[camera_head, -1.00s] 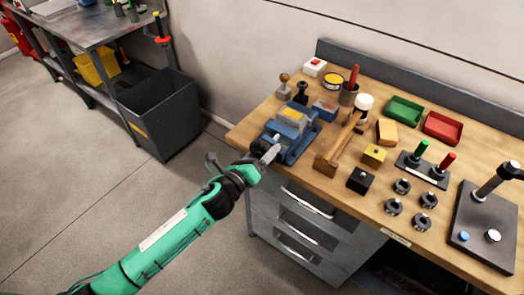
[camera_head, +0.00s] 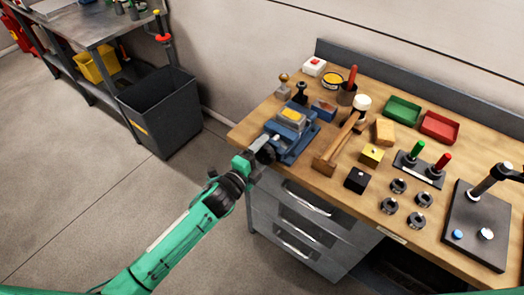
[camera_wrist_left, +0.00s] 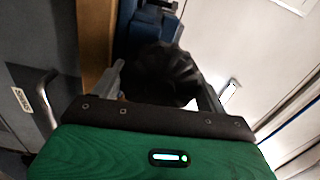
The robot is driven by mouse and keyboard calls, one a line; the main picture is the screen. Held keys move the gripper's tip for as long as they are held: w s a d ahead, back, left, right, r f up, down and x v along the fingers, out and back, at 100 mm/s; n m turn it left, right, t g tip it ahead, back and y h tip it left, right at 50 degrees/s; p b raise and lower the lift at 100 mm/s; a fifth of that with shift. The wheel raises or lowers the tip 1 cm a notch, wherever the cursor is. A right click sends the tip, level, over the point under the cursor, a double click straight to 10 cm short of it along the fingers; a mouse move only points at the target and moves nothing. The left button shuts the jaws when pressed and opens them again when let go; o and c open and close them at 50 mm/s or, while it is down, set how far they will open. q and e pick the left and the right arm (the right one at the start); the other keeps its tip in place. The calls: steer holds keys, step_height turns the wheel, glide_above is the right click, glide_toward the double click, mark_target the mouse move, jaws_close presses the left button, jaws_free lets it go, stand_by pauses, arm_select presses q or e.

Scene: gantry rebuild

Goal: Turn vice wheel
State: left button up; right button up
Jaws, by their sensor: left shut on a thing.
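The blue vice (camera_head: 298,150) sits at the left front corner of the wooden workbench, with a yellow-topped block in it. It shows partly in the left wrist view as a blue body (camera_wrist_left: 124,25). The black lobed vice wheel (camera_wrist_left: 165,68) faces the left wrist camera. My left gripper (camera_head: 264,148) reaches the vice's front from the lower left. In the wrist view its fingers (camera_wrist_left: 162,92) stand on either side of the wheel, shut on it. The gripper hides most of the wheel in the head view. My right gripper is in neither view.
A wooden mallet (camera_head: 338,146), a black block (camera_head: 357,180) and a yellow block (camera_head: 371,155) lie right of the vice. Grey drawers (camera_head: 305,230) with protruding handles stand below the bench edge. A dark bin (camera_head: 160,110) stands left; floor between is clear.

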arm_select(q)
steer(key=n+p, duration=0.1)
steer(key=n, duration=0.2)
steer(key=shift+n, duration=0.4)
steer(key=n, duration=0.3)
steer(key=shift+n+p, duration=0.3)
steer(key=shift+p, duration=0.1)
steer(key=n, duration=0.3)
steer(key=shift+n+p, duration=0.35)
steer(key=shift+n, duration=0.05)
steer(key=n, duration=0.2)
steer(key=shift+n, duration=0.3)
steer(key=n, duration=0.4)
steer(key=shift+f+p, duration=0.1)
steer(key=shift+p, duration=0.2)
steer(key=shift+n, duration=2.2)
